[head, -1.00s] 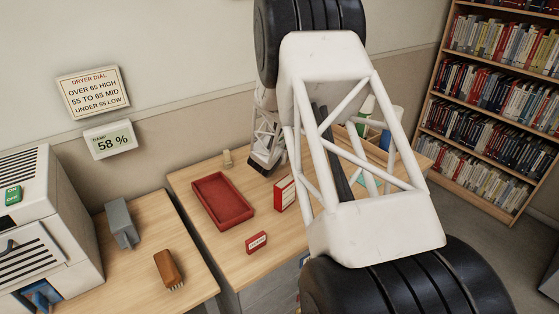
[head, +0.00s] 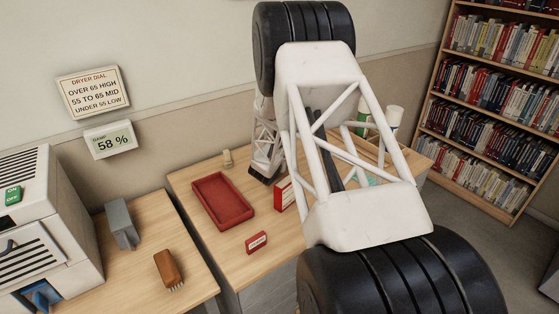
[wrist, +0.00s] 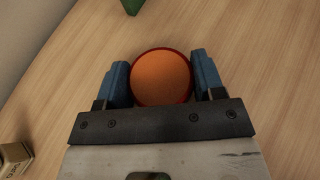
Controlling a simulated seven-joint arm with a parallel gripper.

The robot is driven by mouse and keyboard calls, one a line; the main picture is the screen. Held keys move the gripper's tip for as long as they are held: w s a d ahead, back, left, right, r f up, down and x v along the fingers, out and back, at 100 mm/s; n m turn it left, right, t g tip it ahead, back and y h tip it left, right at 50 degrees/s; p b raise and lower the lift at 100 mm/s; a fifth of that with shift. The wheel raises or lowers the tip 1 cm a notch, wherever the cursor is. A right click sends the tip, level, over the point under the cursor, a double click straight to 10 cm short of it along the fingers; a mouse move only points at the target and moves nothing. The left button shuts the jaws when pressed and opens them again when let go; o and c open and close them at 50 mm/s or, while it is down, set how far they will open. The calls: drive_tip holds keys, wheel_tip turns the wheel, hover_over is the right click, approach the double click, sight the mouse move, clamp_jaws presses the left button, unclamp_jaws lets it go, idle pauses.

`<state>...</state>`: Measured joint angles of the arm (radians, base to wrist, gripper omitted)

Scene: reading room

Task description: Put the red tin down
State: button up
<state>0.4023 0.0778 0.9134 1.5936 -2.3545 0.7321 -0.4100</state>
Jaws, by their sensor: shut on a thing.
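The red tin (wrist: 161,77) shows in the wrist view as a round orange top with a red rim. It sits between the two blue fingers of my gripper (wrist: 162,80), which is shut on it. The wooden table top (wrist: 255,60) lies beneath; I cannot tell whether the tin touches it. In the head view my arm covers much of the table, and neither the tin nor the fingers can be made out.
On the table are a red tray (head: 222,200), a red and white box (head: 284,194) partly behind my arm, a small red labelled block (head: 256,242) and a small beige block (head: 227,158). A green object (wrist: 132,6) lies beyond the tin. Bare wood surrounds the tin.

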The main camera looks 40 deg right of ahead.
drive_tip(key=shift+f, duration=0.1)
drive_tip(key=o, duration=1)
drive_tip(key=shift+c, duration=0.2)
drive_tip(key=shift+s+a+r, duration=0.15)
drive_tip(key=shift+a+r, duration=0.15)
drive_tip(key=shift+v, duration=5.65)
drive_tip(key=shift+r, duration=0.1)
